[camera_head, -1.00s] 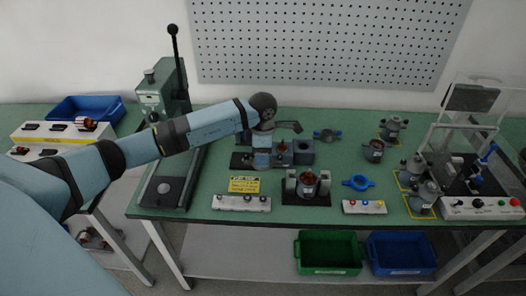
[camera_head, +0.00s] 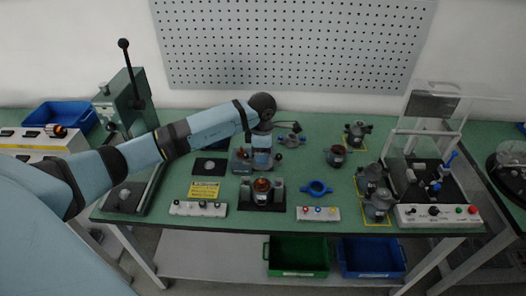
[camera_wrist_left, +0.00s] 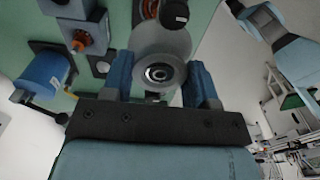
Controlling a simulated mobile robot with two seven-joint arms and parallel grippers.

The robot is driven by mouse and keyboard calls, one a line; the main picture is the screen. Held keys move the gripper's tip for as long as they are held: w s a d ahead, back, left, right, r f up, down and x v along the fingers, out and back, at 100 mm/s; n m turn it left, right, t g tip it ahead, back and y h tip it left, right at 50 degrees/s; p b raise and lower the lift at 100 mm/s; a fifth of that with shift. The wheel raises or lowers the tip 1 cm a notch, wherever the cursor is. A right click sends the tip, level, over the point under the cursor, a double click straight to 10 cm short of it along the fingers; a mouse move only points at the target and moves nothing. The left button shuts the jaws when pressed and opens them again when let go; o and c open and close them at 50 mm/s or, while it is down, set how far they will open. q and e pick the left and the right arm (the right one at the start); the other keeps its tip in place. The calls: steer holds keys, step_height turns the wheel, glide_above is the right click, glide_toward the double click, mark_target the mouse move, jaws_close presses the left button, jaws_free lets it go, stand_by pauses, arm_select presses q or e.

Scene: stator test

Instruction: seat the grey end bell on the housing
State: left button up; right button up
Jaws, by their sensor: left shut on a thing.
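My left gripper (camera_head: 262,158) is over the middle of the green bench, seen from behind its arm in the head view. In the left wrist view the gripper (camera_wrist_left: 161,75) is shut on the grey end bell (camera_wrist_left: 160,48), a round grey part with a central bore, between two blue fingers. In the head view the bell is hard to make out. The housing (camera_head: 262,186), with a copper-red top, stands upright in a dark fixture just in front of the gripper. The bell appears apart from it.
A dark round part (camera_head: 336,155) and several grey motors (camera_head: 377,205) stand further right. A tester with a raised clear guard (camera_head: 398,140) is at the right. A lever press (camera_head: 124,105) is at the left.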

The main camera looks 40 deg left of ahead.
mark_target(262, 168)
arm_select(q)
steer(key=shift+s+f+b, duration=0.1)
steer(key=shift+f+b, duration=0.6)
steer(key=shift+f, duration=0.55)
steer(key=shift+f+b, duration=0.4)
steer(key=shift+f, duration=0.85)
steer(key=shift+f+b, duration=1.55)
steer(key=shift+f, duration=0.15)
steer(key=shift+f+b, duration=0.35)
steer(key=shift+f, duration=0.05)
steer(key=shift+f+b, duration=0.6)
steer(key=shift+f, duration=0.2)
